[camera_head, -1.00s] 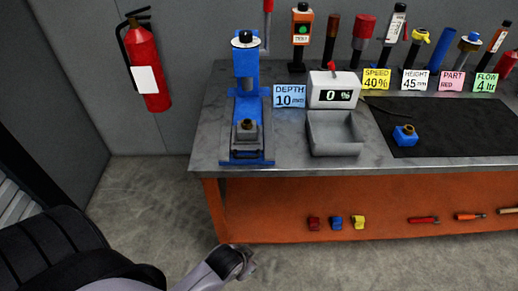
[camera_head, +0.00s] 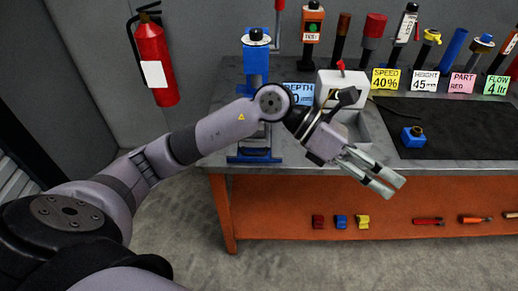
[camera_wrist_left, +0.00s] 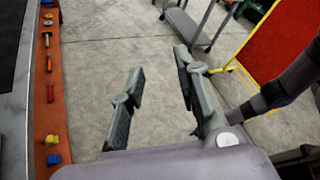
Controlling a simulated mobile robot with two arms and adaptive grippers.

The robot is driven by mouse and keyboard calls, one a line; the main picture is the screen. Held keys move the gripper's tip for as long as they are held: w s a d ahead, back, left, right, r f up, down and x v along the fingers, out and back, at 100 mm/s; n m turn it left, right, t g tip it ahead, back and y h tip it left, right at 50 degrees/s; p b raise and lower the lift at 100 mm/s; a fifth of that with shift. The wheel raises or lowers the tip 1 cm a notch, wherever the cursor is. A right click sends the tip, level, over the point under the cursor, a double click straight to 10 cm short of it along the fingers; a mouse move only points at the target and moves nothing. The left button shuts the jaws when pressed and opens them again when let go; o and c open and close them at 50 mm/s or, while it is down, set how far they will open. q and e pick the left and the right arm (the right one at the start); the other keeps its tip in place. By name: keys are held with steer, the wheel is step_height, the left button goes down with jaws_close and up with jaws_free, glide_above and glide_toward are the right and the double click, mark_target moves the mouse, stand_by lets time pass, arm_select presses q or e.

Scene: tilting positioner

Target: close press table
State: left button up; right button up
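The blue press (camera_head: 256,62) stands at the left end of the grey workbench (camera_head: 225,125). My left forearm crosses in front of it and hides its middle, including most of its table; only the blue lower front edge (camera_head: 254,156) shows below the arm. My left gripper (camera_head: 386,182) is right of the press, at the bench's front edge in the picture, pointing down and right. In the left wrist view its two fingers (camera_wrist_left: 158,80) are apart with nothing between them, over the floor. My right gripper is not in view.
A grey scale (camera_head: 338,85) with a tray is partly hidden behind my wrist. A black mat (camera_head: 460,130) holds a blue part (camera_head: 412,136). An orange shelf (camera_head: 290,225) is below. A cart (camera_wrist_left: 190,27) and red panel (camera_wrist_left: 278,55) stand on the floor.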

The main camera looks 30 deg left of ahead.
arm_select(q)
steer(key=w+a+f+m+y, duration=0.1)
steer(key=w+a+f+y, duration=0.15)
steer(key=a+y, duration=0.2)
steer(key=w+a+f+y, duration=0.2)
steer(key=a+f+y, duration=0.1)
steer(key=a, duration=0.3)
steer(key=n+y+b, duration=0.1)
steer(key=y, duration=0.7)
glide_above(259, 155)
steer(key=s+d, duration=0.1)
steer(key=s, duration=0.1)
step_height(259, 155, down, 2)
steer(key=shift+t, duration=0.4)
steer(key=f, duration=0.4)
steer(key=w+f+p, duration=0.1)
steer(key=f, duration=0.3)
steer(key=w+a+f, duration=0.1)
steer(key=f, duration=0.3)
steer(key=shift+f+p, duration=0.3)
steer(key=shift+p, duration=0.1)
steer(key=shift+c, duration=0.4)
jaws_close()
